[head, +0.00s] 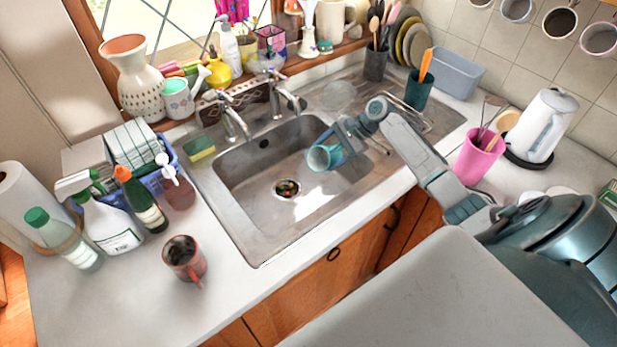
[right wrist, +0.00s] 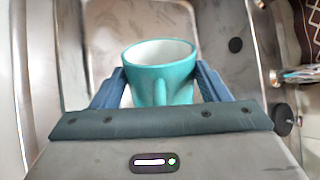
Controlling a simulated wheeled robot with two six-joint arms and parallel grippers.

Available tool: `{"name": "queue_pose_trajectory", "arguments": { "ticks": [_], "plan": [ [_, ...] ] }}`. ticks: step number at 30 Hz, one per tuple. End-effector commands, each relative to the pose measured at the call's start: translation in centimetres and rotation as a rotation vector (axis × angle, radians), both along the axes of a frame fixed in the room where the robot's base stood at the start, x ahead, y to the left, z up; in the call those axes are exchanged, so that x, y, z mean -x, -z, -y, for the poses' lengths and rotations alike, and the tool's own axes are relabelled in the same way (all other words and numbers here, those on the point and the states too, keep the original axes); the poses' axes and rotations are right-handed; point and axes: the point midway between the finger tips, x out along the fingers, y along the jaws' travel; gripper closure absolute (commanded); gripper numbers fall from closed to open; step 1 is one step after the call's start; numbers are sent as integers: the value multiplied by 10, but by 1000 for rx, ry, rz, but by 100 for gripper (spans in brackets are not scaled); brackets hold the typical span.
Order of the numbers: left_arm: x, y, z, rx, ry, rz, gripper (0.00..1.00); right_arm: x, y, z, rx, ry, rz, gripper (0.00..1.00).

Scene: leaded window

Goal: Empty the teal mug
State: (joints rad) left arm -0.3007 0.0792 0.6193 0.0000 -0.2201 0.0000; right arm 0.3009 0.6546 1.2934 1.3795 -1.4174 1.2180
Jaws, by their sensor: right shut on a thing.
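The teal mug (head: 322,158) is over the sink basin in the head view, tilted with its mouth toward the left. My right gripper (head: 343,146) is shut on it. In the right wrist view the teal mug (right wrist: 160,75) sits between the two fingers of my right gripper (right wrist: 160,88), with its handle toward the camera. Its pale inner wall shows, but I cannot tell whether anything is inside. The steel sink (head: 262,212) is below the mug, and its drain (head: 287,189) has dark and coloured bits in it. My left gripper is not in view.
Taps (head: 236,120) stand behind the basin. A red mug (head: 185,258) with dark contents, a spray bottle (head: 103,215) and other bottles stand on the left counter. A pink utensil cup (head: 477,156) and a white kettle (head: 541,125) stand at right. The basin around the mug is clear.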

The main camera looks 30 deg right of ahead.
Motion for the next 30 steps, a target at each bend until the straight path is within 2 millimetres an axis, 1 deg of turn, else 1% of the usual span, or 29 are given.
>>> {"name": "queue_pose_trajectory", "arguments": {
  "ticks": [6,12,30],
  "plan": [
    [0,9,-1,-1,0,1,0,2,-6,-7,135,-3,48,63],
    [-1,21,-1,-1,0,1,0,3,-9,-12,228,-2,79,63],
    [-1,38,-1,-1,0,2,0,8,-16,-24,348,-1,119,63]
  ]
}}
